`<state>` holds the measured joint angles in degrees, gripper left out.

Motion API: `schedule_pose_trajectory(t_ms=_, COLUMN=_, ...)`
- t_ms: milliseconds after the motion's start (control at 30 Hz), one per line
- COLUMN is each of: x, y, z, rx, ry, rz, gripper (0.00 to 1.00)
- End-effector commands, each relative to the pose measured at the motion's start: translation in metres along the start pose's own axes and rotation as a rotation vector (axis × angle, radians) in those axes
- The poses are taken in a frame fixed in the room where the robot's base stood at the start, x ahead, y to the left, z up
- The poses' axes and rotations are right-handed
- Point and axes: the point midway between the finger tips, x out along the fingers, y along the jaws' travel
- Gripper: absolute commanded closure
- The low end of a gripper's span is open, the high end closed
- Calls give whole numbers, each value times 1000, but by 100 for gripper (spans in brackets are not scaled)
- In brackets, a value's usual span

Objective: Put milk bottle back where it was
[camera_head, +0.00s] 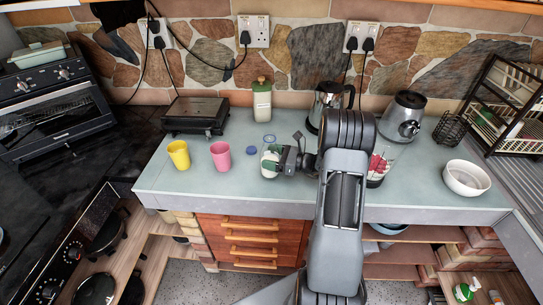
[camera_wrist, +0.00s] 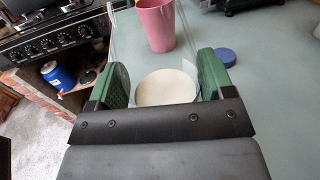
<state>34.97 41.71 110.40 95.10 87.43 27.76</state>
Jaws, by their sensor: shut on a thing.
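The milk bottle (camera_head: 267,168) is clear with white milk inside and stands roughly upright at the middle of the counter, left of my arm. My gripper (camera_head: 274,160) is shut on it from the right, with the green finger pads on its sides. In the wrist view the milk bottle (camera_wrist: 166,88) sits between the two green pads of my gripper (camera_wrist: 165,78), its pale milk surface visible. I cannot tell whether its base touches the counter.
A blue lid (camera_head: 251,150) lies just left of the bottle. A pink cup (camera_head: 221,155) and a yellow cup (camera_head: 179,154) stand further left. A green-white canister (camera_head: 262,102) and a black grill (camera_head: 196,116) are behind. A white bowl (camera_head: 466,178) is at right.

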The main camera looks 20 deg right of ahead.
Motion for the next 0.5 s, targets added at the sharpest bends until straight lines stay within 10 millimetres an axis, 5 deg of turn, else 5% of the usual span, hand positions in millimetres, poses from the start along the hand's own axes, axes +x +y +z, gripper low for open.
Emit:
schedule_pose_trajectory(t_ms=367, x=0, y=0, z=-4, rx=-2, ry=-2, rz=0, gripper=73)
schedule_pose_trajectory(t_ms=400, x=0, y=0, z=-3, rx=0, ry=0, rz=0, gripper=21)
schedule_pose_trajectory(t_ms=500, x=0, y=0, z=-3, rx=0, ry=0, rz=0, gripper=12)
